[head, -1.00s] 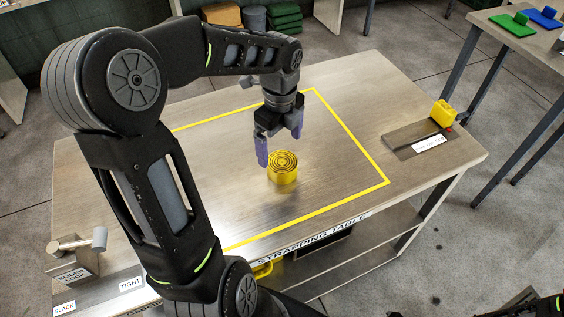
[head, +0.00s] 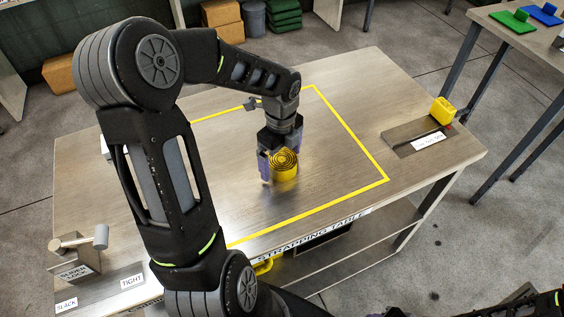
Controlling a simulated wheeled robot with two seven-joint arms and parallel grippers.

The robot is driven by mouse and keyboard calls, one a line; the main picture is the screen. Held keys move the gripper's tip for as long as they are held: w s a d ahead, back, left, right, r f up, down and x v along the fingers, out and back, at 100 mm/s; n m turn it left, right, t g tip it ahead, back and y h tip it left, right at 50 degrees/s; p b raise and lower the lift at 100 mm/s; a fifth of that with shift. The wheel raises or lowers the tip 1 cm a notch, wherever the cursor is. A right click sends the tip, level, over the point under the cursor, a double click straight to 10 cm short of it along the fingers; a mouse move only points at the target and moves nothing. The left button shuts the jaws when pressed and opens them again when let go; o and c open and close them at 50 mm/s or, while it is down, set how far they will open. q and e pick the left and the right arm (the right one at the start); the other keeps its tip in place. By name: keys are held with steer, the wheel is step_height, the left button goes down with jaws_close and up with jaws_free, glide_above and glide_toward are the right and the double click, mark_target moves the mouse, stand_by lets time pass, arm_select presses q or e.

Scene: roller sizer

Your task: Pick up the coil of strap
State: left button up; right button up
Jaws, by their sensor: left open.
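The coil of strap (head: 285,167) is a yellow roll with dark spiral rings on top, standing on the strapping table (head: 230,205) inside a yellow outlined area. My left gripper (head: 279,160) points down at the coil, open. One purple finger is at the coil's left side and the other is behind its right side, partly hidden. I cannot tell whether the fingers touch it. My right gripper does not show; only dark parts of an arm show at the bottom right.
A slider lock (head: 75,255) with a grey handle stands at the table's front left. A plate with a yellow block (head: 442,111) sits at the right. Another table (head: 535,45) with green and blue pieces is at the top right. The table around the coil is clear.

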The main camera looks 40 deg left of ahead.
mark_target(281, 158)
arm_select(q)
steer(key=shift+f, duration=0.45)
steer(key=c, duration=1.5)
steer(key=shift+c, duration=0.2)
step_height(281, 158, up, 10)
steer(key=shift+r, duration=0.1)
stand_by(0.5)
